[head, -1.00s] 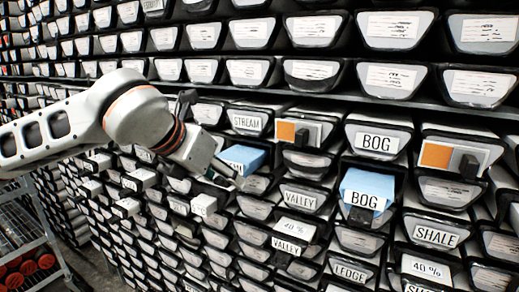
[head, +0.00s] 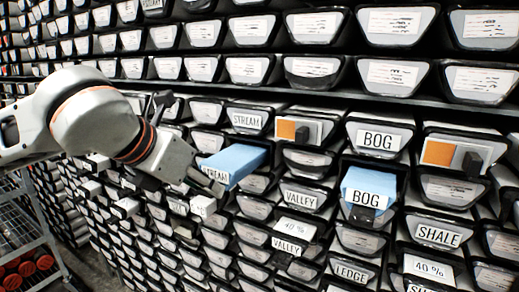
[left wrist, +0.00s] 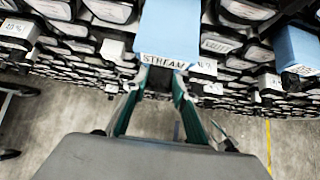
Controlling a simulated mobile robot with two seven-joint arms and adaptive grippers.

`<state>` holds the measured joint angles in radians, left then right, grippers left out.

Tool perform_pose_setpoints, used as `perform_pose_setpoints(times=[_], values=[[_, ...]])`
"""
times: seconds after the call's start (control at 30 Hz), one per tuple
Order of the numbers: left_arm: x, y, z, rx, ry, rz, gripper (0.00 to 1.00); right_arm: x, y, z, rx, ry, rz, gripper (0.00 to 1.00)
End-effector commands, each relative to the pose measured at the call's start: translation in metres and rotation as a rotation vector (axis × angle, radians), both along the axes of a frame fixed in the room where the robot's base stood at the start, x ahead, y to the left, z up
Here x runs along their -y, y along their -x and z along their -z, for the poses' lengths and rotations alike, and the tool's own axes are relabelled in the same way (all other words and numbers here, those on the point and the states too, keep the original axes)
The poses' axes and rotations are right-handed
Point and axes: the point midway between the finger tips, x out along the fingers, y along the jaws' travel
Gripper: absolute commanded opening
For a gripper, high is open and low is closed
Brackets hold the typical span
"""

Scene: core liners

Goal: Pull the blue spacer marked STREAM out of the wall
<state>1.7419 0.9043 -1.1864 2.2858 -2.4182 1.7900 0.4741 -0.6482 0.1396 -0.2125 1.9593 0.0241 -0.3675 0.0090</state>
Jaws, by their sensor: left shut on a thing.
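The blue spacer marked STREAM (head: 243,160) sticks well out of the wall of trays in the head view, below a white tray front also labelled STREAM (head: 247,121). In the left wrist view the spacer (left wrist: 170,28) runs away from me, its label at its near end. My left gripper (head: 214,186) is shut on the spacer's near end. Its two fingers (left wrist: 161,78) also show in the left wrist view, meeting the end just below the label; the exact contact is partly hidden. Whether the far end is still inside its slot is hidden. My right gripper is not in view.
A blue spacer marked BOG (head: 367,192) juts out to the right. Orange-and-white blocks (head: 302,130) (head: 452,155) and several white pieces (head: 126,207) also protrude. A wire rack (head: 30,235) with red items stands at lower left. Open floor (left wrist: 60,120) lies below.

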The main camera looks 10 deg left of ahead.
Motion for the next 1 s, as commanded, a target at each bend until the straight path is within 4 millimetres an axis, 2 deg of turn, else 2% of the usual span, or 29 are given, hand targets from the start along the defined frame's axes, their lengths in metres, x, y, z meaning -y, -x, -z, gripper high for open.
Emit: perform_pose_setpoints(times=[0.93, 1.0], values=[[-0.027, 0.072, 0.000, 0.002, 0.000, -0.001, 0.01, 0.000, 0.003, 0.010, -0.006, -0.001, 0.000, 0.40], [-0.028, 0.075, 0.002, 0.000, 0.001, -0.001, 0.01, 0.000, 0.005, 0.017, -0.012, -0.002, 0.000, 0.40]])
